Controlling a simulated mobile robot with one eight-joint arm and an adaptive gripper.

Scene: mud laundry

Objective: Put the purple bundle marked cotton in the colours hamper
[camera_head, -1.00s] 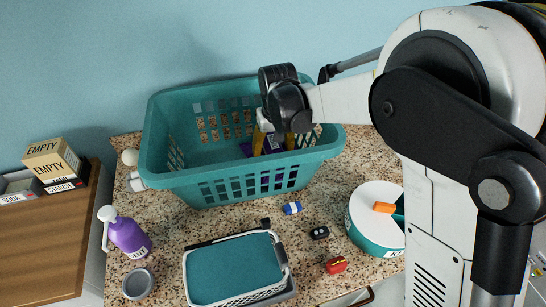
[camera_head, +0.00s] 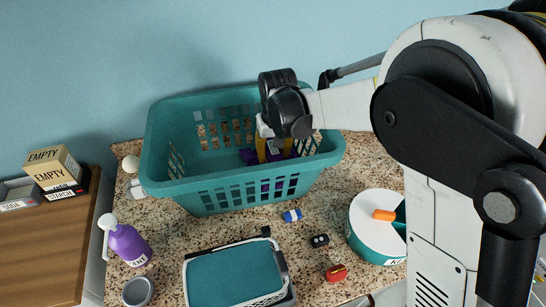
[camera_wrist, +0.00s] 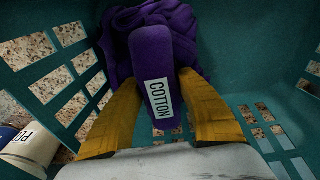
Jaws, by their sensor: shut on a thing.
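The purple bundle (camera_wrist: 152,62) carries a white label reading COTTON. In the wrist view it is between the two yellow fingers of my gripper (camera_wrist: 155,108), which is shut on it. A crumpled purple cloth part shows behind the label strip. The teal basket (camera_head: 215,190) stands on the counter, with slotted walls around the bundle; its wall also shows in the wrist view (camera_wrist: 240,85). In the head view my gripper (camera_head: 274,152) reaches down inside the basket, and the bundle (camera_head: 248,157) is low within it. I see no name on the basket.
A white-lidded round tub (camera_head: 375,230), a teal-topped small basket (camera_head: 235,275), a purple spray bottle (camera_head: 128,243) and a grey cup (camera_head: 138,291) stand in front. Small items, including a red one (camera_head: 336,273), lie between. Boxes (camera_head: 52,168) sit at left.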

